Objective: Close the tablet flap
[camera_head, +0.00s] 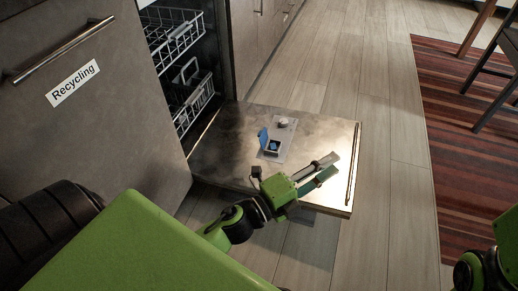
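The tablet flap (263,138) is a small blue lid on the dispenser panel (289,140), set in the inner face of the lowered dishwasher door (232,125). The flap stands up, tilted open, at the left of a small compartment with blue inside (273,146). My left gripper (334,165) is over the door, to the right of and nearer than the flap, pointing right toward the door's far edge. Its two fingers are apart with nothing between them. It does not touch the flap. Part of my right arm shows at the lower right, but its gripper cannot be made out.
White wire racks (180,45) sit inside the open dishwasher. A cabinet front with a "Recycling" label (74,83) stands at the left. A metal bar (353,165) runs along the door's right edge. Wood floor and a striped rug (455,130) lie to the right, with chair legs beyond.

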